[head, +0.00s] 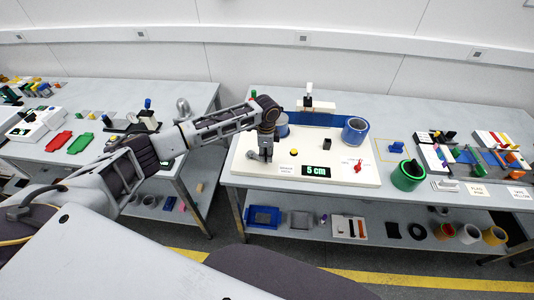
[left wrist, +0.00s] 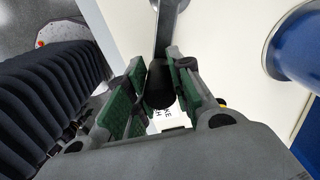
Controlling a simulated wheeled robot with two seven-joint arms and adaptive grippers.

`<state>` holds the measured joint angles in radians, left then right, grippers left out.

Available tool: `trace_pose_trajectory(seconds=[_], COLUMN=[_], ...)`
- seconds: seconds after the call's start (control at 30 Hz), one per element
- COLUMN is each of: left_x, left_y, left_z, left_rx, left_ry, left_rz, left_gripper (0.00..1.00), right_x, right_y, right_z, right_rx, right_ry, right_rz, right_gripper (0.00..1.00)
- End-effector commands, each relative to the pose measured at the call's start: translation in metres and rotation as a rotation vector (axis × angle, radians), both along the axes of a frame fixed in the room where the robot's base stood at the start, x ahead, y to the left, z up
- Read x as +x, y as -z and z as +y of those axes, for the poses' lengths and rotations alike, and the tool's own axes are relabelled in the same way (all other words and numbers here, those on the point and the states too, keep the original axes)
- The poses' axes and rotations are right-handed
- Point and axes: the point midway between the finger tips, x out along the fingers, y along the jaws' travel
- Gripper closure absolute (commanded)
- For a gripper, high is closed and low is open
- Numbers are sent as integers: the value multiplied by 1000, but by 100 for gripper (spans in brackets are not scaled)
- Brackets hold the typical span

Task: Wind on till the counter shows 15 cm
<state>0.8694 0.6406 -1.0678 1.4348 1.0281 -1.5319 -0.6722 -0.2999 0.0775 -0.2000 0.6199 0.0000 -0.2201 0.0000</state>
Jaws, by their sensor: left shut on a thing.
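The white winding unit (head: 330,184) stands on the bench, with a blue roll (head: 355,131) at right and another roll (head: 282,129) at left, partly hidden by my arm. Blue web (head: 325,119) runs between them. My left gripper (head: 264,156) is at the unit's left front. In the left wrist view its green-padded fingers are shut on the black crank knob (left wrist: 160,88) at the end of a grey crank arm (left wrist: 166,30). My right gripper is not in view.
A yellow button (head: 294,152) and a red lever (head: 358,166) sit on the unit's top. A white block with a black handle (head: 309,100) stands behind the web. A lower shelf holds several trays and rolls.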

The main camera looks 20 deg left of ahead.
Motion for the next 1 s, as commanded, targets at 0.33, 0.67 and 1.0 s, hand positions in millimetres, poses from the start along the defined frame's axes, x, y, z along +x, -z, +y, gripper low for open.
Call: trace_pose_trajectory(seconds=[0.33,0.67,1.0], left_x=[-9,-26,-29], left_y=[-1,-1,-2], left_z=[6,14,15], left_rx=[2,4,3], left_ry=[-1,-3,-3], left_rz=[-1,-2,-4], left_gripper=[95,95,95], right_x=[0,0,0], right_y=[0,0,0], right_z=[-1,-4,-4], right_rx=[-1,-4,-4], right_ry=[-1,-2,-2], right_rz=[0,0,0], right_gripper=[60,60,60])
